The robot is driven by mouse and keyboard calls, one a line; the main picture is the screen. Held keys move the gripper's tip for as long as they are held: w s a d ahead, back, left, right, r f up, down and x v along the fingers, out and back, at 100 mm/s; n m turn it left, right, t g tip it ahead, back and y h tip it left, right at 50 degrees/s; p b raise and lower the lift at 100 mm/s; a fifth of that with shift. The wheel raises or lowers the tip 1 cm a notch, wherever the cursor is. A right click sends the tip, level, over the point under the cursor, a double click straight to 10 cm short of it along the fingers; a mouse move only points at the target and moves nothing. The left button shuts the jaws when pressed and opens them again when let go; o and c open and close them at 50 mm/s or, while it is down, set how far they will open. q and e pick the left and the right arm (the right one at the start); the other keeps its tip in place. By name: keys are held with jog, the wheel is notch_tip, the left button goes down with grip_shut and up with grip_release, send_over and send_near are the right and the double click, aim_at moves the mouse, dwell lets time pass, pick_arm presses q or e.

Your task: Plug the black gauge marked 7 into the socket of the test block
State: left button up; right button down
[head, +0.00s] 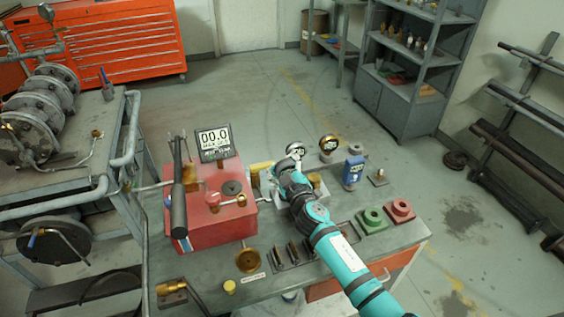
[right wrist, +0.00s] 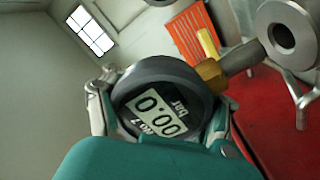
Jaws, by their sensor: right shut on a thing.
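The black gauge marked 7 (right wrist: 165,105) is held in my right gripper in the right wrist view, its face reading 00.0 bar. Its brass hex fitting (right wrist: 211,76) and grey stem (right wrist: 242,58) point to the upper right. A grey ring with a dark hole (right wrist: 285,35) lies just beyond the stem; I cannot tell if they touch or if it is the socket. In the head view my right gripper (head: 279,167) is right of the red test block (head: 222,226), and the held gauge cannot be made out clearly. My left gripper is not in view.
A display (head: 214,142) stands behind the red block, and a black lever (head: 179,200) rises at its left. Two round gauges, one a dark-and-brass gauge (head: 329,143), stand behind my arm. A blue device (head: 353,172) and green part (head: 373,219) are to the right.

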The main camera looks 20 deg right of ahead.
aim_at(282, 172)
jog(key=shift+f+b, duration=1.85)
jog(key=shift+b, duration=0.15)
jog(key=shift+c, duration=0.5)
grip_release()
jog(key=s, duration=1.2)
jog(key=shift+d, duration=0.2)
jog(key=shift+r, duration=0.1)
